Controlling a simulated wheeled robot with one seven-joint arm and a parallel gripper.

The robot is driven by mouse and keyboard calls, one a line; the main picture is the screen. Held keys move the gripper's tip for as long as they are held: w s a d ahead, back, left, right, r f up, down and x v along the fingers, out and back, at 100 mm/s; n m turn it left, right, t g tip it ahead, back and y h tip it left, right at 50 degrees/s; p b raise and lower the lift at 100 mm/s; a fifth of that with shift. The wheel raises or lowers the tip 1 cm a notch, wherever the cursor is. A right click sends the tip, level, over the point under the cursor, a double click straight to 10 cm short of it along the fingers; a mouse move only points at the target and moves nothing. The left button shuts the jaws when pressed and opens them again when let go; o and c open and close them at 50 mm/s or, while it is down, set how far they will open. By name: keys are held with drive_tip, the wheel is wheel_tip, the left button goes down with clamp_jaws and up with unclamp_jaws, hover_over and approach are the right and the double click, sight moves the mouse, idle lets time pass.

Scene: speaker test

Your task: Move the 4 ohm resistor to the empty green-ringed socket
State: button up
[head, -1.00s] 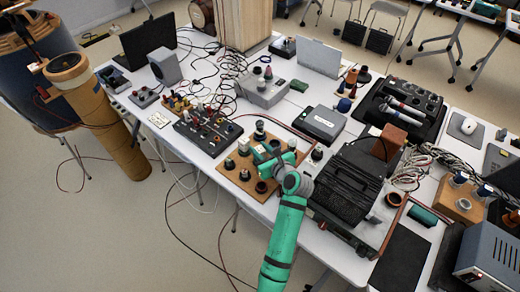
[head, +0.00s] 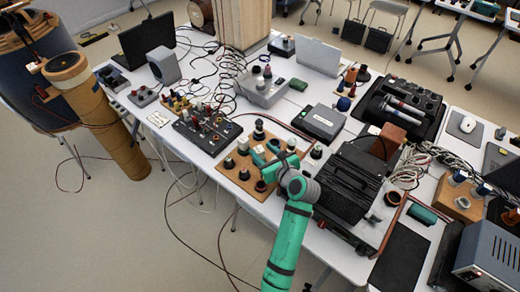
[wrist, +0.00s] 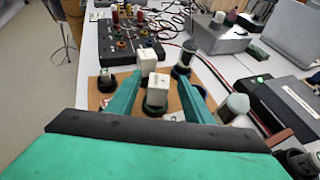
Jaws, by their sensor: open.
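My gripper (wrist: 159,84) is open, with its two teal fingers on either side of a white block-shaped resistor (wrist: 157,90) in a dark round socket on the tan board (wrist: 172,103). I see no contact between fingers and block. A second white block (wrist: 149,60) stands just behind it. My gripper (head: 267,152) is over the middle of the board in the head view. The block labels are too small to read, so I cannot tell which is 4 ohm. I cannot make out the empty green-ringed socket.
A pale-topped cylinder (wrist: 235,105) stands right of my fingers, and a dark cylinder (wrist: 186,57) behind. A black panel with knobs (head: 209,131) lies left of the board. A black case (head: 346,185) stands close at the right. Cables cross behind.

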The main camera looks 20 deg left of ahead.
drive_tip(key=shift+v, duration=2.15)
